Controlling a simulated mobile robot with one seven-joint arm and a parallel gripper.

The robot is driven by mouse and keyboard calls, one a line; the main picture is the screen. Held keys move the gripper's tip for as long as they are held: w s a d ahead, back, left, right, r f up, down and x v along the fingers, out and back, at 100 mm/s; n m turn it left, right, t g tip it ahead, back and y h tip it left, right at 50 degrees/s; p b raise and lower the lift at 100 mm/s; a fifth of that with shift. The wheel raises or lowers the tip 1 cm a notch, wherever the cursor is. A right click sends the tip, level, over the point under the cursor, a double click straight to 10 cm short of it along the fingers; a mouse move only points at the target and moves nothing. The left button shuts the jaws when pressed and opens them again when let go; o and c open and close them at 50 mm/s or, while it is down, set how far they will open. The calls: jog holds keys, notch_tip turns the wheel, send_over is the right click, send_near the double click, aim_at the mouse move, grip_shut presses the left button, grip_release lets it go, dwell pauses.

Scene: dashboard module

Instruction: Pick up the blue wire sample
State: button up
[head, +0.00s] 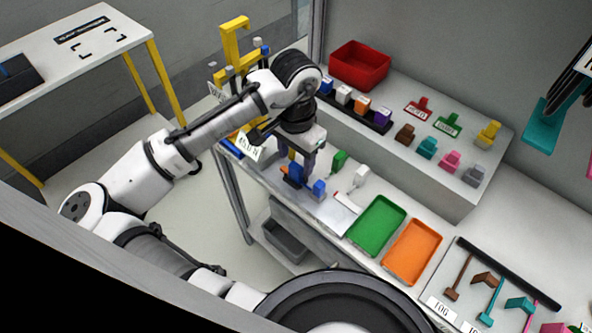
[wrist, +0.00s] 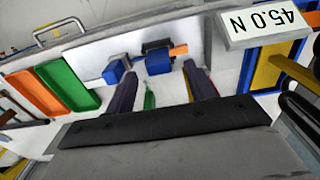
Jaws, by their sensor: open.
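Two small blue pieces stand on the bench below my gripper, and I cannot tell for certain which is the blue wire sample. One blue block (head: 319,187) shows in the wrist view (wrist: 117,70) near one fingertip. The other blue block (head: 295,171) has dark and orange parts beside it and shows in the wrist view (wrist: 158,63), between and beyond the fingertips. My gripper (head: 299,168) is open and points down over this spot. Its two dark fingers also show in the wrist view (wrist: 160,73), apart, with nothing visibly held.
A green piece (head: 339,160) and a white piece (head: 361,175) stand close to the right. The green tray (head: 376,226) and orange tray (head: 412,252) lie further right. A yellow stand (head: 233,45) and a "45.0 N" display (head: 250,146) are near the arm's left.

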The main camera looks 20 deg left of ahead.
jog(key=shift+s+f, duration=0.1)
jog(key=shift+f, duration=1.55)
grip_shut()
